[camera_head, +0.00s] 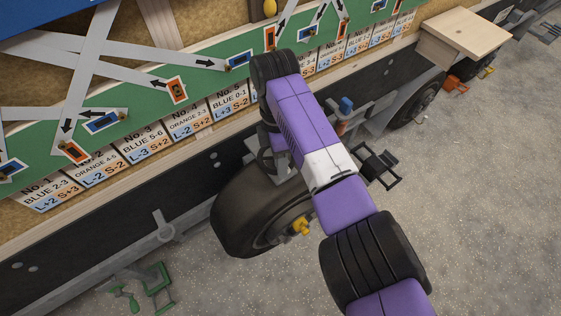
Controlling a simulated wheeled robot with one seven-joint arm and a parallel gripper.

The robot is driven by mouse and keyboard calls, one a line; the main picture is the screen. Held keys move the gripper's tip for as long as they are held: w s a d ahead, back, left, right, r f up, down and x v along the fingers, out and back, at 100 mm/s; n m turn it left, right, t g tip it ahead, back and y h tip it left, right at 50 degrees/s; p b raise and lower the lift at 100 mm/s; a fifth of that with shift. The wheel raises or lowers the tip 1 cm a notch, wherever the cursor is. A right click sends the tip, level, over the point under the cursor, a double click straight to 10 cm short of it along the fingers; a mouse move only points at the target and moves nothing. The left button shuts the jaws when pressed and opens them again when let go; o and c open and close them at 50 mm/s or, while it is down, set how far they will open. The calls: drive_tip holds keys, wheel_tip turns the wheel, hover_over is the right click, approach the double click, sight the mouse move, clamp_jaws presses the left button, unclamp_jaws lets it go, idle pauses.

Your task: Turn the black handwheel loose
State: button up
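A dark curved rim, which looks like part of the black handwheel (265,160), shows just above the trailer tyre, at the left edge of my purple arm. Most of it is hidden behind the arm and in shadow. My arm reaches from the lower right up to a black joint near the green board, then bends down out of sight toward the trailer side. My gripper's fingers cannot be made out behind the arm. I cannot tell whether they touch the rim.
A large black tyre (240,218) with a yellow hub part (300,226) stands below the arm. Green metal parts (155,285) stick out at lower left. Grey ground (480,210) is open at right.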

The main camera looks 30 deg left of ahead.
wheel_tip(320, 180, up, 8)
drive_tip(key=w+a, duration=0.1)
drive_tip(key=shift+f, duration=0.15)
drive_tip(key=shift+f, duration=0.1)
idle(0.7)
